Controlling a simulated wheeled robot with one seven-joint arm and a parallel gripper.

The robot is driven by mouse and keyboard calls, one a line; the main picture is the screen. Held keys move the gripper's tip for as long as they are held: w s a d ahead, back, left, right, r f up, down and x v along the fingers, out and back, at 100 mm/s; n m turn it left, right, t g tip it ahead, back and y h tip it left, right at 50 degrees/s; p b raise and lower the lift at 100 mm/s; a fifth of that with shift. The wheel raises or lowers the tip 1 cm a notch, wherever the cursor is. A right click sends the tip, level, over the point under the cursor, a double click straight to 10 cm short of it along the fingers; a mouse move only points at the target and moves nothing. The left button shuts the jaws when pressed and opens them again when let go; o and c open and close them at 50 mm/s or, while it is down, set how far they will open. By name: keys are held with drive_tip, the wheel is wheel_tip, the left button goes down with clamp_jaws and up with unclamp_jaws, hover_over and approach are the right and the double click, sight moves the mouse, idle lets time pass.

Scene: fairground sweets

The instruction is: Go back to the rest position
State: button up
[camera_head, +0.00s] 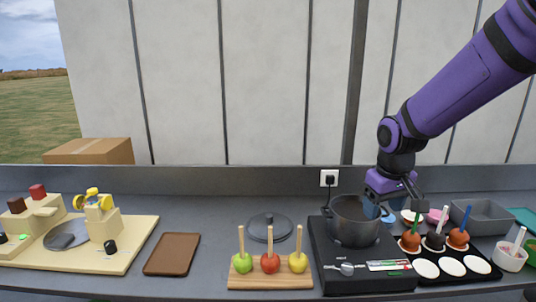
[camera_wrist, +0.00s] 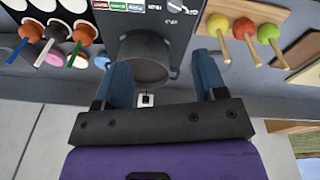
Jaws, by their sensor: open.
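My gripper (camera_wrist: 165,88) is open and empty, with its two blue fingers apart in the wrist view. In the head view my gripper (camera_head: 378,208) hangs at the right side of the dark pot (camera_head: 350,234), above or beside its rim; I cannot tell if it touches. In the wrist view the pot (camera_wrist: 146,68) shows between and beyond the fingers. My purple arm reaches in from the upper right.
A wooden stand (camera_head: 270,282) holds green, red and yellow apples on sticks. A black tray (camera_head: 465,268) holds coated apples and white discs. A lid (camera_head: 270,226), brown tray (camera_head: 172,254), grey bin (camera_head: 485,216) and white bowl (camera_head: 510,257) stand nearby.

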drive_tip(key=s+d+r+m+t, duration=0.1)
drive_tip(key=s+d+r, duration=0.1)
drive_tip(key=s+r, duration=0.4)
drive_tip(key=s+d+r+m+t, duration=0.2)
drive_tip(key=s+r, duration=0.4)
drive_tip(key=s, duration=1)
drive_tip(key=shift+s+r, duration=0.35)
